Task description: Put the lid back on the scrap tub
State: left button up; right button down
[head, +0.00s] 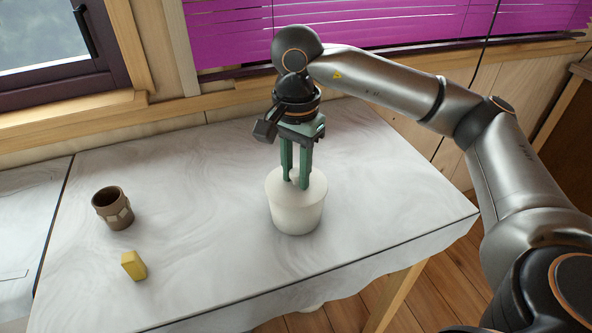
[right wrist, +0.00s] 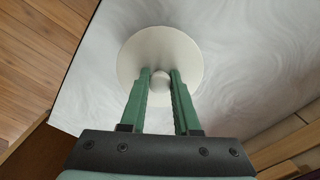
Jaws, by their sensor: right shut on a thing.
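The scrap tub (head: 297,214) is a cream-white round tub standing upright on the table. Its pale lid (head: 314,183) lies over the tub's top and looks level; I cannot tell whether it is fully seated. In the right wrist view the lid (right wrist: 135,55) is a round disc with a small round knob (right wrist: 160,82) near its middle. My right gripper (head: 297,183) points straight down above the tub, its green fingers shut on the knob. The fingers also show in the right wrist view (right wrist: 160,78). My left gripper is out of view.
A brown cup (head: 113,209) with a lighter patch stands at the left of the white-covered table (head: 385,200). A small yellow block (head: 133,265) lies in front of it. The table is clear around the tub. The window wall and magenta blind (head: 250,35) are behind.

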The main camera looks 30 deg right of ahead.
jog(key=c, duration=0.6)
grip_release()
jog(key=shift+o, duration=0.4)
jog(key=o, duration=0.4)
jog(key=shift+r, duration=0.1)
jog(key=shift+r+p, duration=2.45)
jog(key=shift+r, duration=1)
